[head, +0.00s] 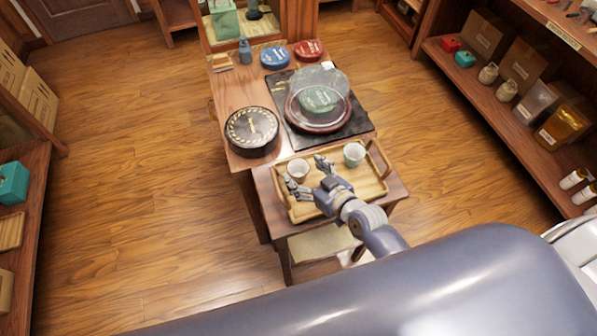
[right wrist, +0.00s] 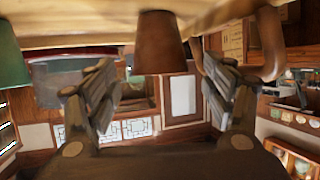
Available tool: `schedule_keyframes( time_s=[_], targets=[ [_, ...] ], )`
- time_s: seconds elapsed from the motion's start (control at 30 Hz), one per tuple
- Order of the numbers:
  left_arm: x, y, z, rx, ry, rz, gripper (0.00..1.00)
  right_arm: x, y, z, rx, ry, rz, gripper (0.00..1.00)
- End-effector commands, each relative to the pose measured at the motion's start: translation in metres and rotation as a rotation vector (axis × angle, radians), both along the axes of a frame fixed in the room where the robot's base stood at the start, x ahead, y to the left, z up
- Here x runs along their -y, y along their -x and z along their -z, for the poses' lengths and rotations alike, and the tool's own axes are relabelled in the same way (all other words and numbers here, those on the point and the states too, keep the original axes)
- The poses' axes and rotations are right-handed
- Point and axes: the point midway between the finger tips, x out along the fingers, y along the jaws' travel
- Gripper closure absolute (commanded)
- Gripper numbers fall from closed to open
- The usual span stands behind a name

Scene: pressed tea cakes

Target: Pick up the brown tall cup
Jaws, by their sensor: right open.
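The brown tall cup (head: 298,168) stands upright on the left part of the wooden tray (head: 300,215); in the head view its inside looks pale. My right gripper (head: 307,174) is open and low over the tray, its fingers pointing at this cup, one on each side. In the right wrist view, which looks upside down, the brown cup (right wrist: 160,45) shows between and beyond the open fingers, which do not appear to press on it. A green cup (head: 354,153) stands at the tray's far right and shows at the wrist view's left edge (right wrist: 12,60). My left gripper is not in view.
A dark round tin (head: 252,130) and a glass-domed tea cake (head: 318,98) on a black mat (head: 350,125) stand behind the tray. Blue (head: 275,58) and red (head: 309,49) tins lie farther back. The tray's raised handle (head: 378,158) is near the green cup.

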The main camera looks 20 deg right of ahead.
Motion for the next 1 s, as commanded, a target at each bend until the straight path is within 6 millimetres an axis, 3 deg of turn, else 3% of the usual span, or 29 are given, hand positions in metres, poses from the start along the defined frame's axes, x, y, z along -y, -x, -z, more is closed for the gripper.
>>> schedule_keyframes(
  time_s=[0.23, 0.57, 0.6, 0.8, 1.0],
  targets=[
    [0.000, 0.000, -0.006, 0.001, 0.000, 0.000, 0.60, -0.009, -0.026, 0.009, 0.001, -0.002, 0.001, 0.24],
    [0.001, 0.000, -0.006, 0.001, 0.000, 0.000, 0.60, -0.011, -0.031, 0.012, 0.001, 0.000, 0.000, 0.24],
    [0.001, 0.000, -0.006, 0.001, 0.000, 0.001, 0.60, -0.011, -0.031, 0.012, 0.001, 0.000, 0.000, 0.27],
    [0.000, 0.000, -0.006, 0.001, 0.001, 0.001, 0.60, -0.011, -0.031, 0.012, 0.000, 0.000, 0.000, 0.72],
    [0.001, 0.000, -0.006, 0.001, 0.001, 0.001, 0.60, -0.011, -0.031, 0.012, 0.001, -0.001, 0.000, 0.74]
  ],
)
